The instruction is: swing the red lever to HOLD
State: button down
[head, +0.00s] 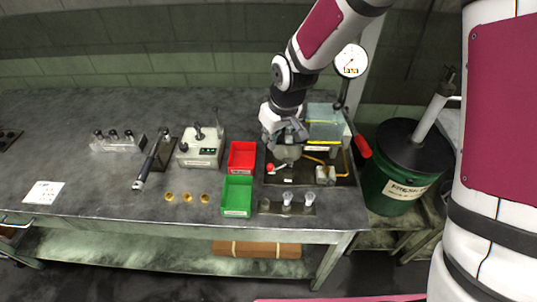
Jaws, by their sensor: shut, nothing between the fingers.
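The bolt former (325,127) stands at the right end of the bench, with a pale grey-green body and a dark base plate. A red grip (362,147) sticks out at its right side, pointing down and right. A small red ball knob (270,168) shows at the left of the base plate. I cannot tell which of these is the task's red lever, and no HOLD marking is legible. My gripper (286,142) is shut and empty, above the left part of the base plate, up and right of the red knob. It hides part of the machine. Contact cannot be judged.
A red bin (242,157) and a green bin (237,196) stand just left of the machine. A dial gauge (351,61) rises behind it. Clear cups (287,198) stand in front. A green drum (392,185) is at right.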

aim_at(268, 168)
dwell(0.3)
jog(key=p+x, duration=0.1)
jog(key=x, duration=0.9)
jog(key=shift+s, duration=0.1)
dwell(0.3)
jog(key=s+n, duration=0.1)
jog(key=n, duration=0.1)
jog(key=s+n+g, duration=0.1)
jog(key=n, duration=0.1)
jog(key=s+d+n+y+b, duration=0.1)
jog(key=n, duration=0.1)
jog(key=shift+s+d, duration=0.1)
jog(key=shift+s, duration=0.15)
jog(key=s+d+n+g, duration=0.1)
jog(key=n, duration=0.1)
jog(key=s+d+n, duration=0.1)
jog(key=n, duration=0.1)
jog(key=shift+n+g, duration=0.4)
jog(key=shift+s+d, duration=0.25)
jog(key=shift+d, duration=0.05)
jog(key=shift+s+d, duration=0.1)
jog(key=shift+d, duration=0.1)
